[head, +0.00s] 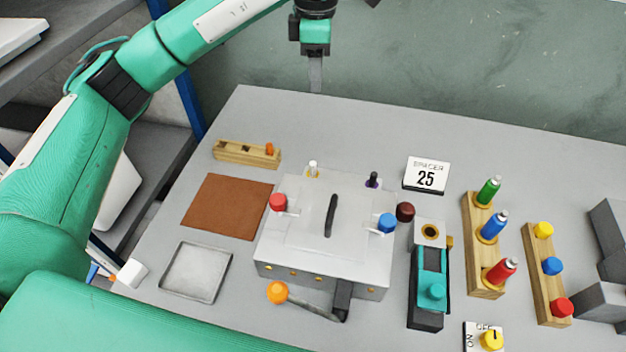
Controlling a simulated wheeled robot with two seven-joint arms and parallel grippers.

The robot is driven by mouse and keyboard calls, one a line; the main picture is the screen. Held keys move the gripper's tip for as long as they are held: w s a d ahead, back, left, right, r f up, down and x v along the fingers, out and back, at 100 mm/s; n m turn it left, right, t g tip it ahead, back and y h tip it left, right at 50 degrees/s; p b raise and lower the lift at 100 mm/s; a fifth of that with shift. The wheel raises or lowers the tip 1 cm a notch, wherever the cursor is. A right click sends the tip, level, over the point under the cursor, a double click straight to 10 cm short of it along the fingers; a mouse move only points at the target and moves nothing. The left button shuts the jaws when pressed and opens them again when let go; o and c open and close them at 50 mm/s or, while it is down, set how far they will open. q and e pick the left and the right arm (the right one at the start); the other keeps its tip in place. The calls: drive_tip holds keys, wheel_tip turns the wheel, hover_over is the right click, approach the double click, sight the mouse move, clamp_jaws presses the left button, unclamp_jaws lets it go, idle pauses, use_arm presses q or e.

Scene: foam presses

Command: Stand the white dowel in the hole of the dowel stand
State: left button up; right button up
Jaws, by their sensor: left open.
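A low wooden block (235,153) with dark square openings and an orange peg in its right end lies at the back left of the table; it may be the dowel stand. My left gripper (316,75) points down, open and empty, high near the table's back edge, apart from both. Its fingers line up edge-on in this view. My right gripper is not in view.
The grey press (330,215) with red and blue knobs fills the middle. A brown mat (228,207) and a grey tray (196,272) lie left. A teal clamp device (430,285), wooden racks (484,245) and a "SPACER 25" sign (426,175) stand right. The back strip is mostly clear.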

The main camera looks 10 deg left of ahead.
use_arm(q)
drive_tip(key=b, duration=1)
hover_over(312, 163)
wheel_tip(312, 163, down, 11)
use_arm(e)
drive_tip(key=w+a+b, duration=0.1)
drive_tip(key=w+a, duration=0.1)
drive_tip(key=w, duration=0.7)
use_arm(q)
drive_tip(key=f, duration=1)
drive_tip(key=shift+w+d+f+p, duration=0.1)
drive_tip(key=shift+d+f+p, duration=0.2)
drive_tip(key=f, duration=0.3)
drive_tip(key=f+p, duration=0.1)
drive_tip(key=f, duration=0.1)
drive_tip(key=shift+a, duration=0.25)
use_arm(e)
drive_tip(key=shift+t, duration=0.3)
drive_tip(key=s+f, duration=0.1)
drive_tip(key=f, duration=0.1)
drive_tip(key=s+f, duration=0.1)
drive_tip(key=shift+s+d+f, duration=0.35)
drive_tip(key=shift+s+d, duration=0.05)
use_arm(q)
drive_tip(key=shift+c, duration=0.3)
clamp_jaws()
